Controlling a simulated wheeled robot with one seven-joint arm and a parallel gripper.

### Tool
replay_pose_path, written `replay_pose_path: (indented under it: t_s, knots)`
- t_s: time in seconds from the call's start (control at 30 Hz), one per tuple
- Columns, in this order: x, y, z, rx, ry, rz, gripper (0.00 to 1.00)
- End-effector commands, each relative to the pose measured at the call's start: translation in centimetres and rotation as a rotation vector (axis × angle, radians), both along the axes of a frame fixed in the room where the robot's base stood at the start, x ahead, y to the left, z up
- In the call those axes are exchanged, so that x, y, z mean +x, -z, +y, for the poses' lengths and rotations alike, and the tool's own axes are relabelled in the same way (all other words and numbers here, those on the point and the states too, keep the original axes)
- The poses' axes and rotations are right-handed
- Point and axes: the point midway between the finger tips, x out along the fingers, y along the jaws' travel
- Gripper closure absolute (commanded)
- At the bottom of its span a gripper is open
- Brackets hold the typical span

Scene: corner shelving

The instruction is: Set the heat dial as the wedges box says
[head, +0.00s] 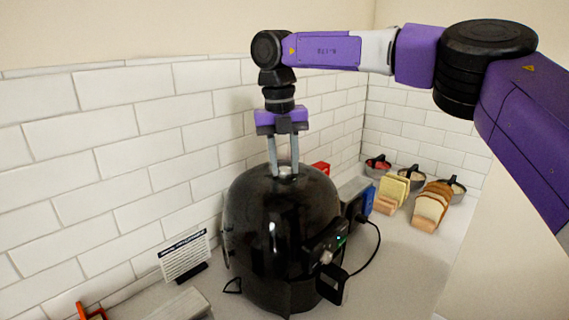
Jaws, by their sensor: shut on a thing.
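A black rounded air fryer (262,225) stands on the counter. A small pale knob (286,171) sits on its top. My gripper (284,174) points straight down from above, and its two fingers are shut on this knob. A front panel with a small round knob (325,257) and a green light faces right. I cannot tell which knob is the heat dial, and no markings are readable. A red box (321,167) shows partly behind the fryer, and a blue item (366,203) stands to its right. Neither can be identified as the wedges box.
A text card (184,258) stands left of the fryer, too small to read. A black cord lies beside the fryer. The counter's front right (400,265) is clear.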

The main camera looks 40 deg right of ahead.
Motion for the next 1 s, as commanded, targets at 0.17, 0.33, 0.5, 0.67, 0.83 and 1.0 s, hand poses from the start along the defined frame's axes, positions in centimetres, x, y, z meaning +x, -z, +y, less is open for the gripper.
replay_pose_path:
  t_s: [0.17, 0.33, 0.5, 0.67, 0.83, 1.0]
  knots:
    - [0.07, -0.1, -0.07, -0.001, 0.163, -0.002, 1.0]
    - [0.1, -0.1, -0.04, -0.001, 0.306, -0.001, 1.0]
    - [0.11, -0.08, -0.1, -0.001, 0.421, -0.001, 1.0]
    - [0.1, -0.08, -0.09, -0.001, 0.496, -0.001, 1.0]
    - [0.11, -0.08, -0.09, 0.0, 0.545, -0.001, 1.0]
    - [0.11, -0.08, -0.09, 0.0, 0.564, -0.002, 1.0]
